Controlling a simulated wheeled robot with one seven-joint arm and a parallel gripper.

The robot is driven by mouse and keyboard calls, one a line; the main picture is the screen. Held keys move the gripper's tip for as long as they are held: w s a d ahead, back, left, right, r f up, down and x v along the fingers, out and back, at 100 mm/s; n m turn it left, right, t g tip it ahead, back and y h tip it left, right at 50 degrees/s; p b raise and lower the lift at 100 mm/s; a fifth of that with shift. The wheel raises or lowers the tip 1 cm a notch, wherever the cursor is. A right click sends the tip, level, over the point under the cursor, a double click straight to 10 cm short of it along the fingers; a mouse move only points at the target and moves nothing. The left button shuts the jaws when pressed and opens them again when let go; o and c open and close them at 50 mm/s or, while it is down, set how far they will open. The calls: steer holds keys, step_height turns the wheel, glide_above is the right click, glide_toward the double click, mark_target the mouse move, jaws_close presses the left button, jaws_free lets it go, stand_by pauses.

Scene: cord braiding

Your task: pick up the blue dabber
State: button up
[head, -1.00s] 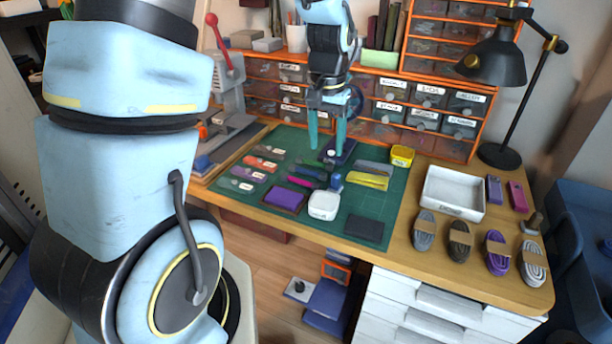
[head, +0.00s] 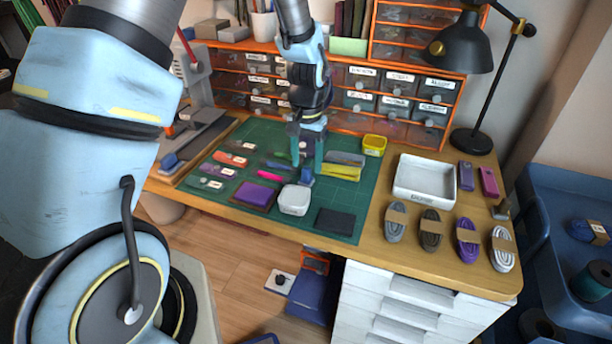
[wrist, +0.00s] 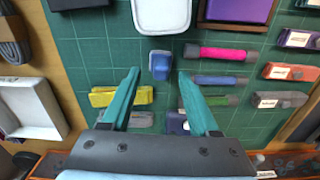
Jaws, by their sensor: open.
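The blue dabber (head: 307,174) is a small blue upright piece on the green cutting mat (head: 345,195), just behind the white round-cornered box (head: 294,200). In the wrist view the blue dabber (wrist: 160,65) shows between and slightly beyond my fingertips. My gripper (wrist: 159,76) is open, with one teal finger to each side of the dabber and no clear contact. In the head view my gripper (head: 307,163) points down over the mat, and its fingers partly hide the things behind the dabber.
To the dabber's side lie a pink tool (wrist: 221,52), a blue-handled tool (wrist: 219,80) and a purple pad (wrist: 238,10). Yellow and grey bundles (head: 342,172) lie to the right in the head view. A white tray (head: 398,192) stands right of the mat. Drawers line the back.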

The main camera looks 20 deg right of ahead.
mark_target(307, 168)
steer(key=shift+f, duration=1.65)
jaws_close()
